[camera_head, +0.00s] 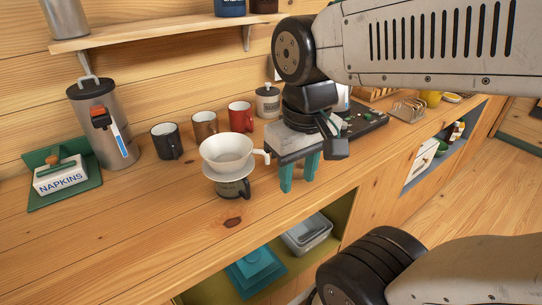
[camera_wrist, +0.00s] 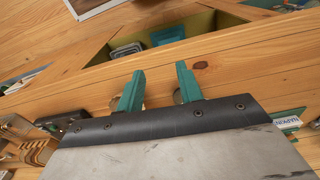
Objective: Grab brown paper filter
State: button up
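I cannot make out a brown paper filter for certain in either view. A white cone dripper (camera_head: 227,152) with a handle sits upright on a dark mug (camera_head: 234,187) on the counter. The inside of the dripper looks pale, and I cannot tell whether a filter lies in it. My gripper (camera_head: 299,174) is just right of the dripper, its teal fingers pointing down above the counter. In the wrist view my gripper (camera_wrist: 160,76) has its fingers apart with no held object visible. Small pale-tan patches show beside the finger bases, too hidden to identify.
Black (camera_head: 166,141), brown (camera_head: 204,126) and red (camera_head: 241,117) mugs stand behind the dripper, near a lidded white jar (camera_head: 267,102). A steel dispenser (camera_head: 104,125) and napkin box (camera_head: 60,176) stand left. The front-left counter (camera_head: 130,235) is clear. An open shelf with containers (camera_head: 307,233) lies below.

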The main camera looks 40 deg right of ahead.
aim_at(299, 165)
jog(key=u, duration=3.05)
jog(key=k, duration=1.85)
jog(key=z, duration=2.35)
